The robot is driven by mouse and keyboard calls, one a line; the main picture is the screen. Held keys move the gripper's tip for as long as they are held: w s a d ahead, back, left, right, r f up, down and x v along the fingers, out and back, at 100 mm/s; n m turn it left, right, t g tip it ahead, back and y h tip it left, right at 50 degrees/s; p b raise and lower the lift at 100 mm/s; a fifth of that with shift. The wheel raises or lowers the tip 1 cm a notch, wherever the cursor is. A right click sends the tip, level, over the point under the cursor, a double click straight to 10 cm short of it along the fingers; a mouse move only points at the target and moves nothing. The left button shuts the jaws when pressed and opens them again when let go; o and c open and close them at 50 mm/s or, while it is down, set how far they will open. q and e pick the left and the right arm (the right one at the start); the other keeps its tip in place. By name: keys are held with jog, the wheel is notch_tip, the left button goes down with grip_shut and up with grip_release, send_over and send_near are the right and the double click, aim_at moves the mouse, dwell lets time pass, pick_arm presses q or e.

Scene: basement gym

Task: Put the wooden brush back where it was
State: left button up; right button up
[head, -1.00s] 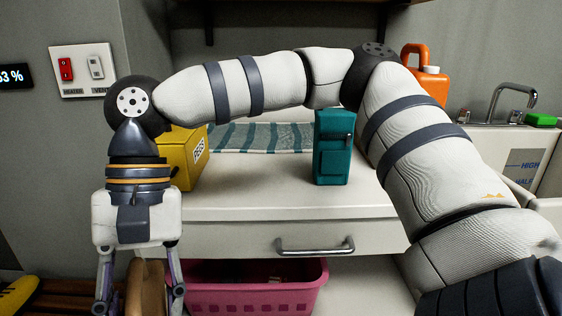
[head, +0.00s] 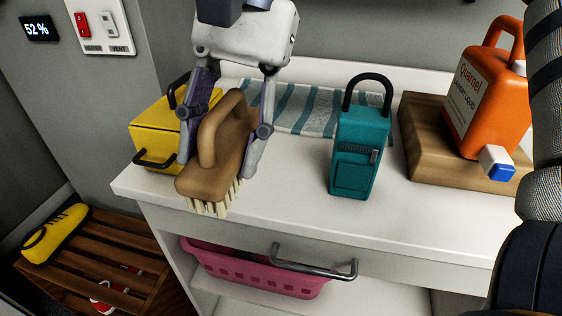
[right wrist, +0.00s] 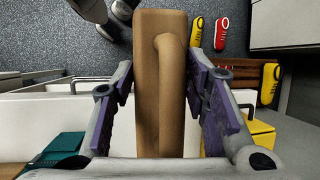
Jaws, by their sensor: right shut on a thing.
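The wooden brush (head: 212,150) has a brown body, an arched handle and pale bristles pointing down. My right gripper (head: 217,160) is shut on it, one finger on each side of the body. The brush is above the front left part of the white counter (head: 275,205), near its edge, beside the yellow box; I cannot tell whether the bristles touch anything. In the right wrist view the brush (right wrist: 160,90) runs lengthwise between the two fingers. My left gripper is in neither view.
An orange jug (head: 487,100) stands on a wooden board (head: 430,150) at right. Below are a pink basket (head: 250,270) and a slatted rack (head: 100,245) with a yellow shoe (head: 55,233).

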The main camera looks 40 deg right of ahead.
jog(key=w+d+f, duration=0.1)
jog(key=d, duration=0.1)
jog(key=w+d+f, duration=0.2)
jog(key=w+d+f+b, duration=0.1)
jog(key=w+d, duration=0.1)
jog(key=shift+w+f, duration=0.2)
jog(key=shift+w, duration=0.05)
jog(key=f, duration=0.1)
jog(key=w+d+f, duration=0.2)
jog(key=shift+d+f, duration=0.2)
jog(key=shift+f, duration=0.1)
jog(key=shift+w+d+f, duration=0.15)
jog(key=shift+f, duration=0.15)
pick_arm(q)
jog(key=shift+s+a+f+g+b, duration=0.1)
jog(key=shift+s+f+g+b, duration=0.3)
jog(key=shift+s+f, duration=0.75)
pick_arm(e)
jog(key=f, duration=0.3)
jog(key=d+f, duration=0.1)
jog(key=shift+w+f, duration=0.15)
jog(key=shift+w, duration=0.2)
jog(key=shift+f, duration=0.15)
jog(key=o, duration=1.1)
